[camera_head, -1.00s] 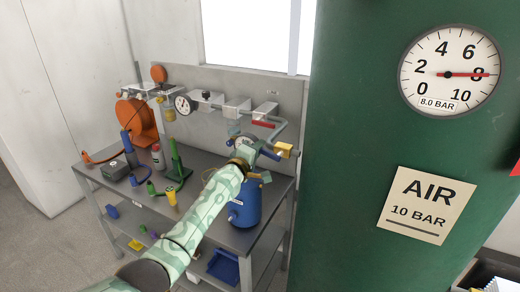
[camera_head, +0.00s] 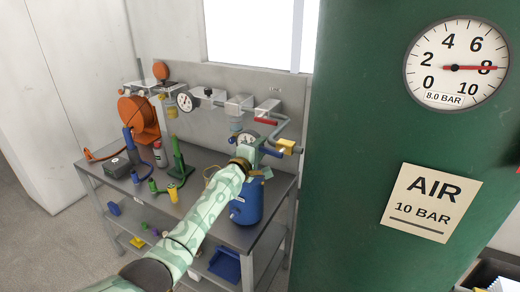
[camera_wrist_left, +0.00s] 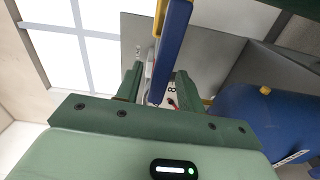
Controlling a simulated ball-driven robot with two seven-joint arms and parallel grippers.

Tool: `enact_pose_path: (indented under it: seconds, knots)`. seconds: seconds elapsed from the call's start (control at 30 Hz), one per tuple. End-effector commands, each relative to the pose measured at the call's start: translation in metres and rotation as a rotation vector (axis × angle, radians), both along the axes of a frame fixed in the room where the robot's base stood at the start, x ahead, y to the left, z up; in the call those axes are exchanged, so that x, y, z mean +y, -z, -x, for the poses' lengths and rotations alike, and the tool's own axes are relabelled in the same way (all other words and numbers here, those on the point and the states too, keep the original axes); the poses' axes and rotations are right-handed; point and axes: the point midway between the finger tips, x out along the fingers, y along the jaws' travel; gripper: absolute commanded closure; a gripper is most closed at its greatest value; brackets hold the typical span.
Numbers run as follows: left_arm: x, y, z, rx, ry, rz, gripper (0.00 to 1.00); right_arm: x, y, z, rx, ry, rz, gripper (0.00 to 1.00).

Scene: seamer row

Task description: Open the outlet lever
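A blue lever (camera_head: 271,152) sticks out beside a yellow block (camera_head: 286,147) at the right end of the bench. A red lever (camera_head: 265,121) sits on the grey pipe just above; I cannot tell for certain which is the outlet lever. My left gripper (camera_head: 258,158) is at the blue lever, above the blue tank (camera_head: 246,204). In the left wrist view, a long blue bar (camera_wrist_left: 173,45) runs between the green fingers of this gripper (camera_wrist_left: 160,88). The fingers look open around it; contact is not clear. My right gripper is out of view.
A big green air vessel (camera_head: 350,130) with a gauge (camera_head: 457,65) at 8 bar stands close on the right. The grey bench (camera_head: 215,222) carries a green stand (camera_head: 179,162), an orange reel (camera_head: 138,115) and small tools. A backboard (camera_head: 210,80) closes the rear.

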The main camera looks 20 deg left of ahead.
Motion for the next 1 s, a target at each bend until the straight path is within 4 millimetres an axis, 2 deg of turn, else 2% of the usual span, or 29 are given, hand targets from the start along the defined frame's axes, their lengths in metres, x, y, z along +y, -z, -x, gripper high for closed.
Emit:
enact_pose_path:
  seconds: [0.27,0.43,0.57,0.7,0.9,1.0]
  knots:
    - [0.0,-0.001,0.001,-0.001,0.0,0.0,0.62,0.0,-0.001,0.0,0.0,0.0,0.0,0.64]
    - [0.003,-0.004,0.017,-0.001,0.001,0.0,0.62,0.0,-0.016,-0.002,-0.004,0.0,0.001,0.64]
    - [0.009,-0.006,0.047,0.0,0.0,0.002,0.62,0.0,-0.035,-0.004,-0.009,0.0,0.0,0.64]
    - [0.017,-0.005,0.087,0.001,-0.001,0.0,0.62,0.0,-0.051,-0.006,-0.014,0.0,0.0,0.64]
    - [0.026,-0.002,0.133,0.001,0.0,-0.001,0.62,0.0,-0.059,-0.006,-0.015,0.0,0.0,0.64]
    - [0.029,0.0,0.148,0.001,0.0,0.0,0.62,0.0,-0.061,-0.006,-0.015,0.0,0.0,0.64]
